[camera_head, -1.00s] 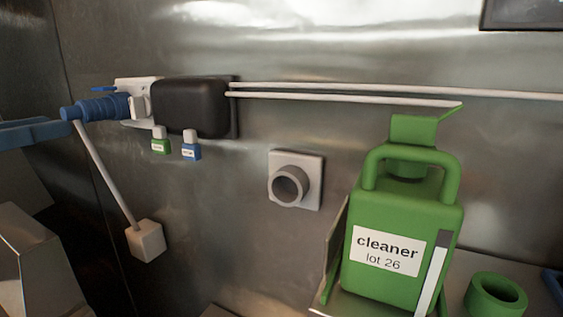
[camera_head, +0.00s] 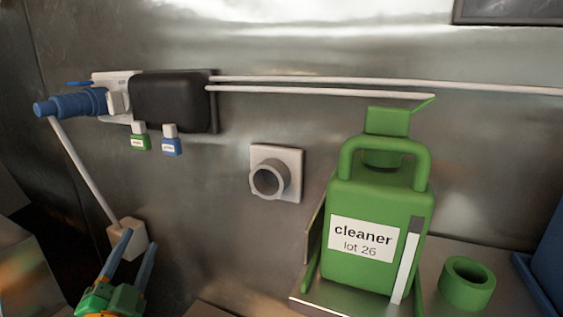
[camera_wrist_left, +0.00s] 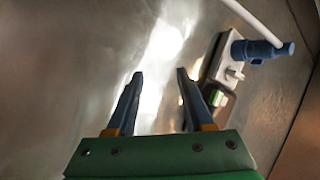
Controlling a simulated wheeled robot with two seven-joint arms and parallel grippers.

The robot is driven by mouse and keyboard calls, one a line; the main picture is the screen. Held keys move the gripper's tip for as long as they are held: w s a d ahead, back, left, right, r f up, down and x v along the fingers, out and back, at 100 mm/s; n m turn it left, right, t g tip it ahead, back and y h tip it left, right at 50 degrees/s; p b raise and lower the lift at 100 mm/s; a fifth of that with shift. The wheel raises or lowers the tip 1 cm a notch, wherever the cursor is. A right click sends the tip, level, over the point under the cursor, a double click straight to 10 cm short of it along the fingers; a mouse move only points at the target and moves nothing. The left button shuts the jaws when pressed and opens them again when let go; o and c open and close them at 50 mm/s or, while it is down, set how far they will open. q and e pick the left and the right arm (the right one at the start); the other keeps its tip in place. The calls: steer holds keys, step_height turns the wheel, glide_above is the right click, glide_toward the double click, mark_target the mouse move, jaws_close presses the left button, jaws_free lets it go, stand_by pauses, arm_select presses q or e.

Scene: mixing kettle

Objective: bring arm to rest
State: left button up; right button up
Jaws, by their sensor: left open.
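My left gripper (camera_head: 133,259) is in the lower left of the head view, with its two blue fingers apart and nothing between them. In the left wrist view the fingers (camera_wrist_left: 160,76) are also spread, with only bare metal wall between them. In the head view a finger overlaps the off-white block (camera_head: 117,238) at the end of a pale rod; I cannot tell whether they touch. My right gripper is not in view.
A black box (camera_head: 172,101) with a blue fitting (camera_head: 70,103) is on the metal wall; the fitting also shows in the left wrist view (camera_wrist_left: 262,50). A grey round port (camera_head: 270,178) is right of it. A green cleaner canister (camera_head: 375,210) and green cup (camera_head: 466,283) stand at right.

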arm_select(q)
steer(key=s+d+f+n+g, duration=0.1)
steer(key=s+f+n+g, duration=0.3)
steer(key=f, duration=0.7)
steer(key=s+d+f+n+g, duration=0.15)
steer(key=s+f+g, duration=0.4)
steer(key=f, duration=0.55)
steer(key=s+d+f+n+g+h, duration=0.1)
steer(key=s+d+f+g, duration=0.3)
steer(key=s, duration=0.3)
steer(key=s+d+f+n+g+h, duration=0.1)
steer(key=s+d+f+g, duration=0.15)
steer(key=s+f, duration=0.35)
steer(key=s+f+g+p, duration=0.15)
steer(key=s+f, duration=0.25)
steer(key=f, duration=1)
steer(key=s+a+f+g, duration=0.2)
steer(key=s+f, duration=0.8)
steer(key=s, duration=0.2)
steer(key=shift+p, duration=0.35)
